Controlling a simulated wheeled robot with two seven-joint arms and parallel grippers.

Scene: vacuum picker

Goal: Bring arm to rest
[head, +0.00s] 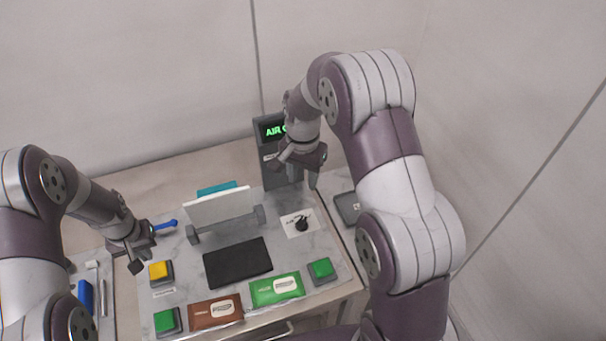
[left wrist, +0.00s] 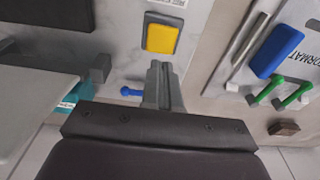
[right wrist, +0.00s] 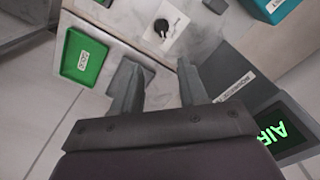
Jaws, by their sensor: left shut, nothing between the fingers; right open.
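My left gripper (head: 142,250) hangs over the left part of the marble-look worktop (head: 180,285), near a yellow button (head: 158,270). In the left wrist view its fingers (left wrist: 161,85) are together with nothing between them, just below the yellow button (left wrist: 161,36). My right gripper (head: 293,168) is in front of the dark post with a green-lit display (head: 270,130) reading "AIR" and a partly covered word. In the right wrist view its fingers (right wrist: 158,85) are apart and empty. A black knob on a white card (head: 300,224) lies near it; the knob also shows in the right wrist view (right wrist: 162,27).
A white upright panel (head: 220,206) on grey supports stands mid-table, with a black pad (head: 237,263) in front. Brown (head: 215,312) and green (head: 277,289) packets and green buttons (head: 321,270) line the front. A blue-handled item (head: 166,225) lies beside my left gripper.

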